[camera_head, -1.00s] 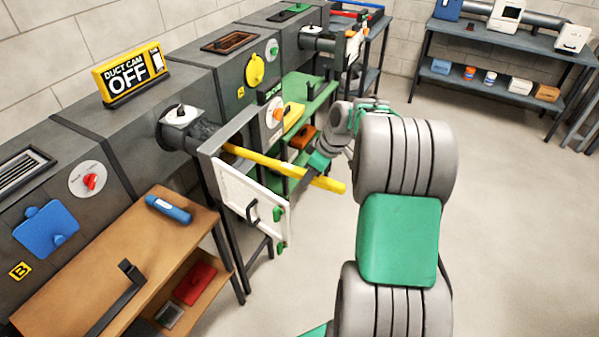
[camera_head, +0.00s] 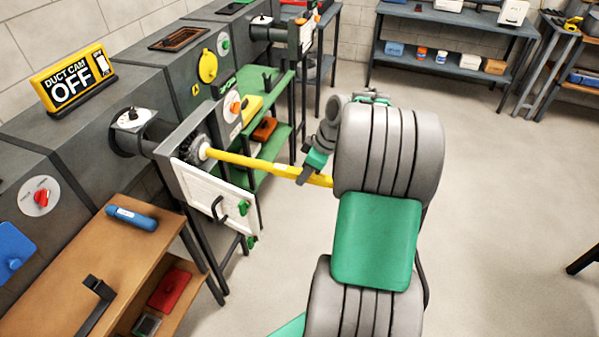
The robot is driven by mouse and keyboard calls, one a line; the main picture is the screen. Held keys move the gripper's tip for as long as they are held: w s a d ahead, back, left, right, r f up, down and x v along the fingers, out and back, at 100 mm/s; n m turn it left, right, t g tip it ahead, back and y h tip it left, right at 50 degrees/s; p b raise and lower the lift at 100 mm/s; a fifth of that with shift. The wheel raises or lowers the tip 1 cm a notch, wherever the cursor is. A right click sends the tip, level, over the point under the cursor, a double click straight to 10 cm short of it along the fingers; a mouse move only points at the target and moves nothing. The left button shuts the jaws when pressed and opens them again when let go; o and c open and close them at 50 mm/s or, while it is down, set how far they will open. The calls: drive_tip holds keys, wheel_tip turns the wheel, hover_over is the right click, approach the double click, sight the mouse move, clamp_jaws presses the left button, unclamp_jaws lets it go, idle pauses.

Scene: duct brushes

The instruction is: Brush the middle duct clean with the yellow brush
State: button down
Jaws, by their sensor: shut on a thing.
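The yellow brush (camera_head: 250,163) lies nearly level. Its long handle runs from the duct mouth to my gripper (camera_head: 312,172), which is shut on the handle toward its right end. The brush's dark round head (camera_head: 194,147) shows at the mouth, beside a pale collar; how much of it is still inside cannot be told. The duct (camera_head: 150,142) is a dark pipe with a square frame and a lever on a white plate (camera_head: 133,118). Its white door (camera_head: 215,195) hangs open below the handle. The duct's inside is hidden.
A yellow sign (camera_head: 73,79) reads "DUCT CAM OFF". A wooden bench (camera_head: 60,275) with a blue cylinder (camera_head: 132,217) stands at left. Green shelves (camera_head: 268,100) stand behind the brush, near another duct (camera_head: 284,33).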

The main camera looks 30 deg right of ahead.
sight(250, 159)
drive_tip(key=w+a, duration=0.3)
drive_tip(key=w, duration=0.1)
drive_tip(key=w+a, duration=0.4)
drive_tip(key=w, duration=0.1)
drive_tip(key=w+a, duration=0.3)
drive_tip(key=w, duration=0.1)
drive_tip(key=shift+w+a+p, duration=0.15)
drive_tip(key=shift+w+p, duration=0.1)
drive_tip(key=shift+p, duration=0.15)
drive_tip(key=s+d, duration=0.3)
drive_tip(key=s, duration=0.1)
drive_tip(key=s+d+b, duration=0.1)
drive_tip(key=s+d, duration=0.2)
drive_tip(key=s, duration=0.2)
drive_tip(key=s+d+b, duration=0.1)
drive_tip(key=s+d, duration=0.3)
drive_tip(key=shift+s+d, duration=0.1)
drive_tip(key=shift+s, duration=0.15)
idle(0.4)
